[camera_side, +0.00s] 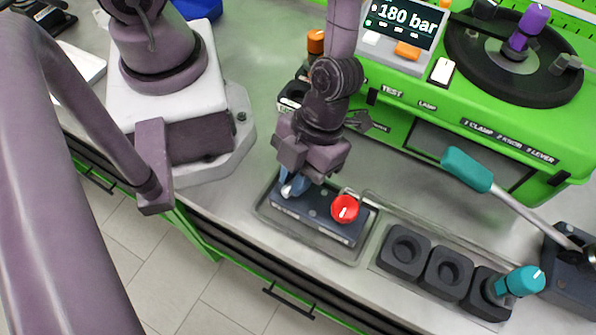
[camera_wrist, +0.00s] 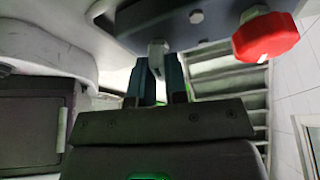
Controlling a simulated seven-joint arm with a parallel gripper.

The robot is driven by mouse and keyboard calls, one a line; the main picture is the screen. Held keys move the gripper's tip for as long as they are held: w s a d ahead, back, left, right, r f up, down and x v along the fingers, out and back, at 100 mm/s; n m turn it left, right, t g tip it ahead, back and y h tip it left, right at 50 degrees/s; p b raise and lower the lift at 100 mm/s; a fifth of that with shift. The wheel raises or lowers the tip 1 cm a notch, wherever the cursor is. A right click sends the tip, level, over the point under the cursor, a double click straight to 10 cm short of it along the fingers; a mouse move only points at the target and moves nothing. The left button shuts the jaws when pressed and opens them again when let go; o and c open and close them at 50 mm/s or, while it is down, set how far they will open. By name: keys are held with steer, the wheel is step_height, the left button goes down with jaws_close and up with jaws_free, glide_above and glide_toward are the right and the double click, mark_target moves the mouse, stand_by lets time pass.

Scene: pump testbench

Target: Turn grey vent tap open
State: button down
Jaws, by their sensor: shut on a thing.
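The grey vent tap (camera_side: 288,189) sits at the left end of a dark valve block (camera_side: 318,223) on the bench. My gripper (camera_side: 295,181) reaches down over the block from above, with its blue fingers at the tap. In the wrist view, the pale grey tap handle (camera_wrist: 156,54) sits between the two fingers of my gripper (camera_wrist: 158,76), and the gripper is shut on it. The fingers partly hide the tap in the side view. How far the tap is turned is hard to tell.
A red knob (camera_side: 345,208) stands on the same block, close to the right of my gripper; it also shows in the wrist view (camera_wrist: 266,36). Black sockets (camera_side: 405,252) and a teal-handled lever (camera_side: 466,170) lie farther right. A green test bench (camera_side: 410,95) stands behind.

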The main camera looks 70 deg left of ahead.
steer(key=shift+a+n+t+h, duration=0.1)
steer(key=shift+n+t+h, duration=0.25)
steer(key=shift+n, duration=1.15)
steer(key=shift+h, duration=0.25)
steer(key=c, duration=1.1)
jaws_free()
steer(key=shift+c, duration=0.2)
steer(key=shift+w+a+r, duration=0.15)
steer(key=shift+r, duration=0.35)
step_height(320, 180, up, 11)
steer(key=w+a, duration=0.1)
steer(key=shift+f, duration=0.2)
